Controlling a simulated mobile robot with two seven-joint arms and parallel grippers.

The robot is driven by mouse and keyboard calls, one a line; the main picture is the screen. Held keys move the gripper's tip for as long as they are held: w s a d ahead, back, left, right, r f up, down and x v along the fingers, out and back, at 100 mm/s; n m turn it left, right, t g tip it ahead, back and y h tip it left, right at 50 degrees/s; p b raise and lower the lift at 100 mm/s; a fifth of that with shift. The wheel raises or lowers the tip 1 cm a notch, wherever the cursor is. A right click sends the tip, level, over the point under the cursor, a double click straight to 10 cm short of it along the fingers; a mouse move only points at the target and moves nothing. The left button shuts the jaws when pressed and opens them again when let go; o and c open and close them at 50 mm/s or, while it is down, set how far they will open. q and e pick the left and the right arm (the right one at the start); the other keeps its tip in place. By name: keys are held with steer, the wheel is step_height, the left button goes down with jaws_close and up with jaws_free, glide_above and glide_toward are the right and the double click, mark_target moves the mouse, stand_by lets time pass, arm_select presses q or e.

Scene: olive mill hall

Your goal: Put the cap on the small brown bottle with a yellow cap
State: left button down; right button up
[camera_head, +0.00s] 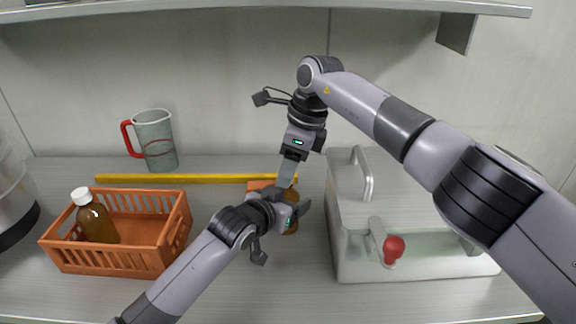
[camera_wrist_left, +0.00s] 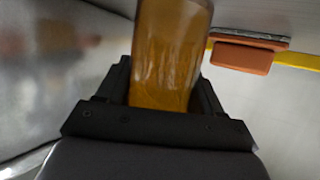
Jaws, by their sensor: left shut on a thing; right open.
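A small brown bottle (camera_head: 291,224) stands upright on the worktop, mostly hidden behind my left gripper. My left gripper (camera_head: 293,207) is shut on it. In the left wrist view the amber body of the bottle (camera_wrist_left: 170,50) sits between the two dark fingers; its top is out of that picture. My right gripper (camera_head: 286,174) is open and points down just above the bottle. It hides the bottle's neck, so I cannot tell whether a cap is on it. No yellow cap shows in either view.
An orange crate (camera_head: 110,262) at left holds a brown bottle with a white cap (camera_head: 97,220). A jug with a red handle (camera_head: 155,140) and a yellow bar (camera_head: 190,179) are behind. An orange block (camera_wrist_left: 240,57) lies near the bar. A metal box with a red knob (camera_head: 345,255) stands at right.

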arm_select(q)
steer(key=shift+a, duration=0.1)
arm_select(e)
steer(key=shift+s+a, duration=0.2)
steer(key=shift+s, duration=0.05)
steer(key=shift+w+r, duration=0.1)
steer(key=shift+r, duration=2.1)
steer(key=o, duration=0.6)
steer(key=shift+d, duration=0.1)
steer(key=v, duration=1.2)
